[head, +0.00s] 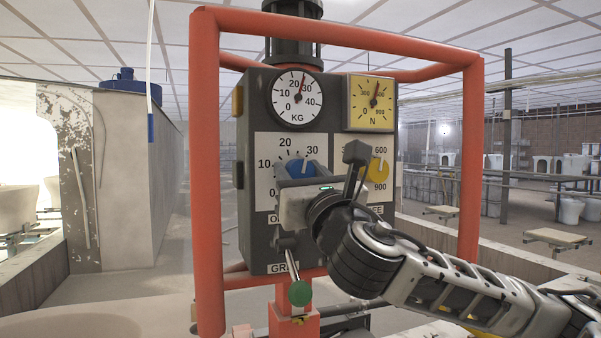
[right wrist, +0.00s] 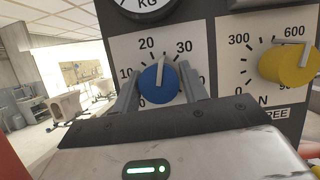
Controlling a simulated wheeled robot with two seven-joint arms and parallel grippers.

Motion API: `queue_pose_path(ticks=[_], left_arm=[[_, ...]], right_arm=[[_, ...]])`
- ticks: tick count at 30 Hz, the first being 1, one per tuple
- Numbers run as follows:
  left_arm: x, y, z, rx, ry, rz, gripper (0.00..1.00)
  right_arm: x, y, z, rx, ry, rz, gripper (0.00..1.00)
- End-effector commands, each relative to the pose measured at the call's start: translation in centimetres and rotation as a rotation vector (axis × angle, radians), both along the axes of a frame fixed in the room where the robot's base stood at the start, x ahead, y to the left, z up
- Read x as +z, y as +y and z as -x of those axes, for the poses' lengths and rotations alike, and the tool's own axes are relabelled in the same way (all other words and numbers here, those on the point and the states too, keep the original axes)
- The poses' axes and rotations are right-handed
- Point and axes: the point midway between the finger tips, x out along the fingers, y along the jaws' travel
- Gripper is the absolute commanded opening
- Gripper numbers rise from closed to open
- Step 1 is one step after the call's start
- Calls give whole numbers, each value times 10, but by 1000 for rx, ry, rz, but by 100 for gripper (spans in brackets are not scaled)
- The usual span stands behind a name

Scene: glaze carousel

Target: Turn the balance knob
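A blue knob (head: 301,168) with a white pointer sits on a white dial on the dark panel box; it also shows in the right wrist view (right wrist: 157,88), its pointer between 20 and 30. My right gripper (head: 301,172) is at this knob, with one finger on each side, as the right wrist view (right wrist: 159,82) also shows. I cannot tell whether the fingers press on the knob. A yellow knob (head: 379,171) is right of it, partly behind my arm; it also shows in the right wrist view (right wrist: 288,66). No label reading "balance" is legible. My left gripper is out of view.
A red tube frame (head: 207,180) surrounds the panel box. A round KG gauge (head: 296,99) and a yellow N gauge (head: 370,102) are above the knobs. A green ball-ended lever (head: 299,293) hangs below my right gripper.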

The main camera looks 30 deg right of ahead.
Motion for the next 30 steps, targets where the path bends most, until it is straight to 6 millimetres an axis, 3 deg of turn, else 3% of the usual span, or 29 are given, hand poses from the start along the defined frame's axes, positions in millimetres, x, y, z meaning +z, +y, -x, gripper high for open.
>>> queue_pose_path(ticks=[1, 3, 14, 30], left_arm=[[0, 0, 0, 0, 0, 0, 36], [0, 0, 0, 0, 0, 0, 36], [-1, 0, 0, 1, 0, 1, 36], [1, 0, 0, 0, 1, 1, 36]], right_arm=[[0, 0, 0, 0, 0, 0, 29], [0, 0, 0, 0, 0, 0, 15], [0, 1, 0, 1, -13, -54, 15], [1, 1, 0, 2, -93, -389, 15]])
